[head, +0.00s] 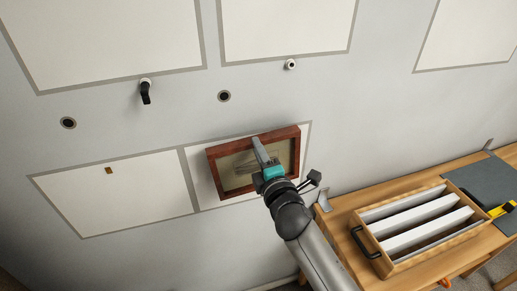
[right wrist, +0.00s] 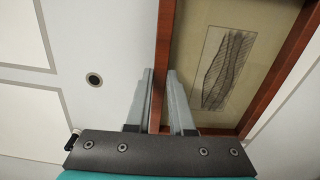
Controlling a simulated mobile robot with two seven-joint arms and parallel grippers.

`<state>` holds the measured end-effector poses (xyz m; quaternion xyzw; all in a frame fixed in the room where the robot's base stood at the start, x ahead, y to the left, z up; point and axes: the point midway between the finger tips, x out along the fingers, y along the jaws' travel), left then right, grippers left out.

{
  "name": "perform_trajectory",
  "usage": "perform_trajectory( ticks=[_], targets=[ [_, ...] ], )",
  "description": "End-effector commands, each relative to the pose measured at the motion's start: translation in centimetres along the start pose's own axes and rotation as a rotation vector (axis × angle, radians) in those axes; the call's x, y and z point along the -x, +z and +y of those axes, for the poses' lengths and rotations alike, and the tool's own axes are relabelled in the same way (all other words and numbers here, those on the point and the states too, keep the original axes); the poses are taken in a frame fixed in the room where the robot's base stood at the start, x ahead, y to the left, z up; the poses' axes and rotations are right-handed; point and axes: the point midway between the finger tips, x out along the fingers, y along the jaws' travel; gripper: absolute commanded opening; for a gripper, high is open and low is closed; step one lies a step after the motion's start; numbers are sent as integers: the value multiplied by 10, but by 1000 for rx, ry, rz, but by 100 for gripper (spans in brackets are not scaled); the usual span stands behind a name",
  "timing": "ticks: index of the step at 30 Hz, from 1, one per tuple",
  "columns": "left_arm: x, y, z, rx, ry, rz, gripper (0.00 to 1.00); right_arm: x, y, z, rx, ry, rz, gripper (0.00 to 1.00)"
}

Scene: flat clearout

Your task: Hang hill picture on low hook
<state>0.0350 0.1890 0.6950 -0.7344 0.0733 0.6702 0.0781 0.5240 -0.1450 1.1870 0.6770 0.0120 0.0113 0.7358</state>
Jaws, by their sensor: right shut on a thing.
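The hill picture (head: 211,162) has a reddish-brown wooden frame, a beige mat and a grey hatched drawing. It is in front of the lower right wall panel, slightly tilted; I cannot tell whether it touches the wall. My right gripper (head: 259,150) is shut on its upper frame bar. In the right wrist view, the fingers (right wrist: 162,100) straddle one bar of the picture's frame (right wrist: 165,45). A small brass-coloured fitting (head: 109,170), perhaps a hook, is on the lower left panel. Any hook behind the picture is hidden. My left gripper is out of view.
A wooden table (head: 345,207) stands at the lower right with a slatted wooden crate (head: 392,258), a grey mat (head: 483,180) and a yellow tool (head: 502,210). A black-tipped peg (head: 146,91), a white peg (head: 291,64) and dark round fittings (head: 224,96) are on the wall above.

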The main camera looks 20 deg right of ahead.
Motion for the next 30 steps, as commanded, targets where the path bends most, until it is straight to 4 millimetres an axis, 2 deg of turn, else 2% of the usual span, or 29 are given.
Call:
perform_trajectory(
  ticks=[11,30],
  targets=[
    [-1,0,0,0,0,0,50,-3,0,2,0,6,1,0],
    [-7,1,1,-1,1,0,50,-24,0,1,0,9,2,0]
  ],
)
